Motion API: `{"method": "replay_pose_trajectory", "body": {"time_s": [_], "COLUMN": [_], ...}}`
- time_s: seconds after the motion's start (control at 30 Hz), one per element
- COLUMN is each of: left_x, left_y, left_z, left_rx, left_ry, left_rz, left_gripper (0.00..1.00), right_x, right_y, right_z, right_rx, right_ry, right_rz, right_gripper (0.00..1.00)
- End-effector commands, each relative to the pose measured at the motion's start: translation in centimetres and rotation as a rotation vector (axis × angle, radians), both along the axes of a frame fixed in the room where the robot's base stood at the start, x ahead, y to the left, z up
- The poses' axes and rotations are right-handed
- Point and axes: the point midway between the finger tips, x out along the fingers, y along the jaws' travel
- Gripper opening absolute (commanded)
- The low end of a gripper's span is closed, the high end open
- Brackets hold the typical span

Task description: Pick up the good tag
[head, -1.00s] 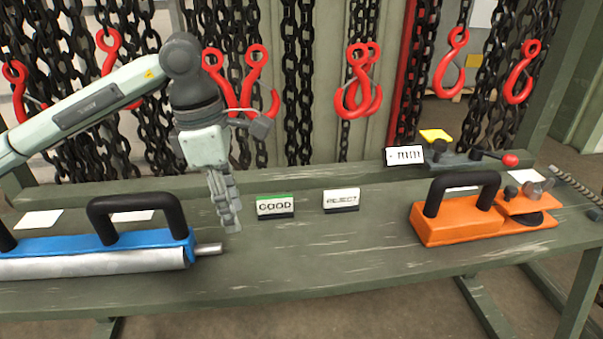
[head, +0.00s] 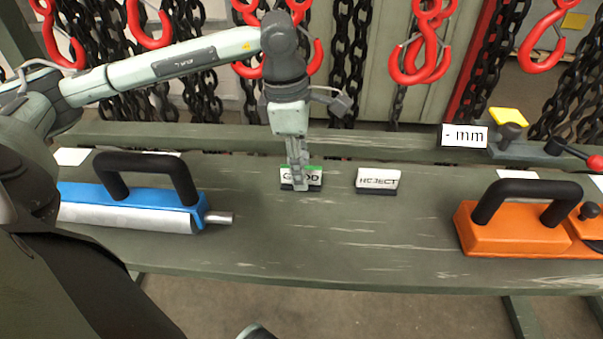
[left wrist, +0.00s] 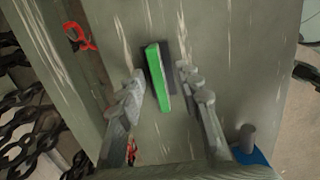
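The good tag (head: 312,177) is a small white sign with a green top edge and a dark base, standing on the green bench. My left gripper (head: 298,184) hangs pointing down right at it and hides part of its lettering in the head view. In the left wrist view the tag (left wrist: 158,75) shows from above, between and just ahead of the fingertips of my open left gripper (left wrist: 160,88). There is a gap on both sides, so the fingers look apart from it. My right gripper is not in view.
The reject tag (head: 378,180) stands just right of the good tag. A blue tool with a black handle (head: 147,165) lies to the left, an orange one (head: 525,215) to the right. Red hooks (head: 420,60) hang on chains at the back.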

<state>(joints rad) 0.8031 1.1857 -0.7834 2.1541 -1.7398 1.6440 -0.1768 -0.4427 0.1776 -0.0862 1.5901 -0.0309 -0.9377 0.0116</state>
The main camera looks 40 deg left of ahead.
Motion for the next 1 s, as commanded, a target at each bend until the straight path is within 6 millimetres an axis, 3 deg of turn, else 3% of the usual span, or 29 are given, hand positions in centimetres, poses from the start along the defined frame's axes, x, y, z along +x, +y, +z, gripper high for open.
{"method": "replay_pose_trajectory", "body": {"time_s": [0.3,0.6,1.0], "left_x": [0.09,0.07,0.10], "left_y": [-0.05,-0.04,-0.04], "left_z": [-0.66,-0.64,-0.48], "left_rx": [0.000,0.000,0.000], "left_ry": [-0.002,-0.002,-0.002], "left_rz": [0.000,0.000,0.000], "left_gripper": [0.34,0.00,0.00], "right_x": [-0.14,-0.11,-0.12], "right_y": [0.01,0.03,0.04], "right_z": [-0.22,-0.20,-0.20], "right_rx": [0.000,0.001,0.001], "right_ry": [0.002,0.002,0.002], "right_rz": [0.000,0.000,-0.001], "right_gripper": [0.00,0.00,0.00]}}
